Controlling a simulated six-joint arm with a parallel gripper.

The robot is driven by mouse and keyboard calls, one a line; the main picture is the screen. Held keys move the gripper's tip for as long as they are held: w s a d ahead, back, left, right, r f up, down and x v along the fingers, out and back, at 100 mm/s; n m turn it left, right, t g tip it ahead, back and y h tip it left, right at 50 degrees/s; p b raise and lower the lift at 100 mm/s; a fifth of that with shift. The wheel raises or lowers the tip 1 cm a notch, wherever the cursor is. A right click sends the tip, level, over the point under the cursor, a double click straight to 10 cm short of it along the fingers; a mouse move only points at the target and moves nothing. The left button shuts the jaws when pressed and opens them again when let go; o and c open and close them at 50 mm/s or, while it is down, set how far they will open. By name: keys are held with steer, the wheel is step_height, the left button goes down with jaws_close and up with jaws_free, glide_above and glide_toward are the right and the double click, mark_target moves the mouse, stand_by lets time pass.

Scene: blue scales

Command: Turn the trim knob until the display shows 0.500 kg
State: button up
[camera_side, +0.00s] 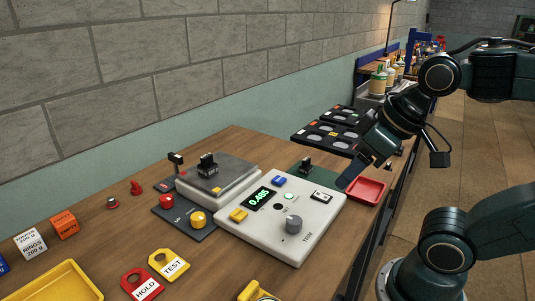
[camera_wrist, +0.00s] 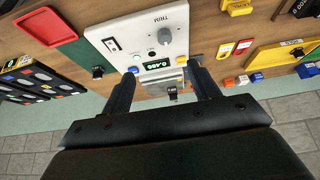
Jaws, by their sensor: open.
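The trim knob (camera_side: 293,224) is a grey round knob on the white console (camera_side: 262,238), beside the printed word TRIM. It also shows in the wrist view (camera_wrist: 164,36). The lit green display (camera_side: 259,198) reads about 0.485; the last digit is small and uncertain. A black weight (camera_side: 207,162) stands on the grey scale pan (camera_side: 238,170) behind the console. My gripper (camera_side: 350,180) is open and empty, above the console's right end near the red tray, apart from the knob. In the wrist view its two fingers (camera_wrist: 164,76) stand wide apart.
The console also carries a yellow button (camera_side: 238,215), a blue button (camera_side: 278,181) and a rocker switch (camera_side: 321,196). A red tray (camera_side: 366,191) lies at right. HOLD (camera_side: 142,285) and TEST (camera_side: 169,265) tags lie front left. Dark trays (camera_side: 328,133) are behind.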

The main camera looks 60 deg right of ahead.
steer(key=shift+c, duration=0.7)
steer(key=n+g, duration=0.6)
steer(key=n, duration=0.3)
glide_above(294, 220)
step_height(294, 220, down, 3)
steer(key=shift+r, duration=0.1)
steer(key=shift+f, duration=6.9)
steer(key=shift+c, duration=0.4)
